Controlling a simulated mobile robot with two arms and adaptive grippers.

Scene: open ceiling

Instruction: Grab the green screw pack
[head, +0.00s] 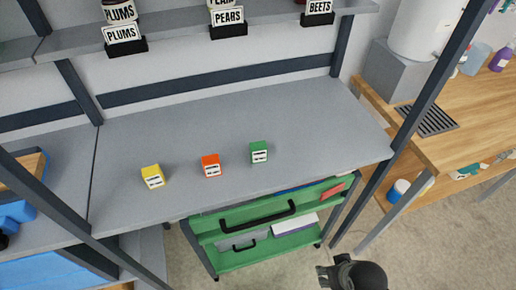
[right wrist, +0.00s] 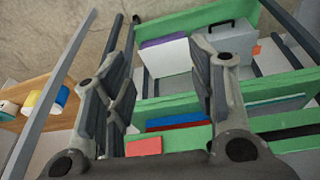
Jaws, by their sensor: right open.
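The green screw pack (head: 259,152) is a small green box with a white label. It stands on the grey shelf (head: 225,115), right of an orange pack and a yellow pack. My right gripper (head: 322,275) is at the bottom of the head view, low and in front of the shelf, well apart from the pack. In the right wrist view my right gripper (right wrist: 165,95) has its fingers spread with nothing held between them; the green cart shows beyond. The green pack is not in the right wrist view. My left gripper is not in view.
The orange pack (head: 211,166) and yellow pack (head: 153,177) stand left of the green one. A green cart (head: 265,240) stands under the shelf's front edge. A dark upright post (head: 413,125) is at the right, before a wooden counter (head: 460,145). Cans stand on the upper shelf.

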